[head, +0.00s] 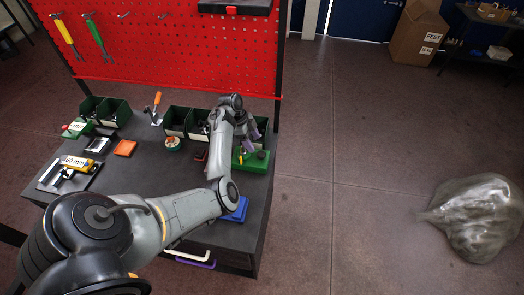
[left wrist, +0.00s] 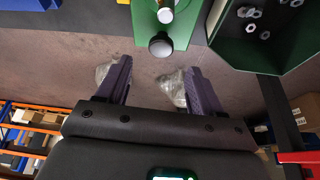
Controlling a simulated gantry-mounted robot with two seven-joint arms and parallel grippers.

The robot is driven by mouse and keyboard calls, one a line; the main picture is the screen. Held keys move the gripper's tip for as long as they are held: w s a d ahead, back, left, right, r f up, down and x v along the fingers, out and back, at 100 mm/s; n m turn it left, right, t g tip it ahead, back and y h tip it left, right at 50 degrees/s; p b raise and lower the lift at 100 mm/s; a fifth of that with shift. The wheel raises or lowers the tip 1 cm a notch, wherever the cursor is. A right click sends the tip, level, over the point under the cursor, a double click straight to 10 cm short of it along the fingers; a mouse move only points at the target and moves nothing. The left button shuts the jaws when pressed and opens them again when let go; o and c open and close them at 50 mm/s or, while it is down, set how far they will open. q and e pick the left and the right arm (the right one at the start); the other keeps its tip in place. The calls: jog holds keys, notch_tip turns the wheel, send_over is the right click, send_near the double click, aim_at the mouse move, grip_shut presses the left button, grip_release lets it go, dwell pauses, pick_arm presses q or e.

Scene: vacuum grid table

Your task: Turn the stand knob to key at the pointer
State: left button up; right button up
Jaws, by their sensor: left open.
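The green stand (head: 250,163) sits near the right edge of the dark table, with a small dark knob (head: 262,154) on it. In the left wrist view the green stand (left wrist: 187,22) shows at the top, with the rounded dark knob (left wrist: 160,46) at its lower end. My left gripper (head: 254,135) is above the stand in the head view. In the left wrist view my left gripper (left wrist: 160,66) is open and empty, with the knob just beyond the gap between its purple fingers. No key mark or pointer can be made out. My right gripper is not in view.
A green bin (left wrist: 262,45) with several nuts stands beside the stand. More green bins (head: 175,121) line the table's back below the red pegboard (head: 180,45). A blue item (head: 236,208) lies near the front right, partly behind my arm.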

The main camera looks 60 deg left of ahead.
aim_at(261, 153)
pick_arm(q)
jog(key=shift+x, duration=3.6)
jog(key=shift+c, duration=0.2)
jog(key=c, duration=1)
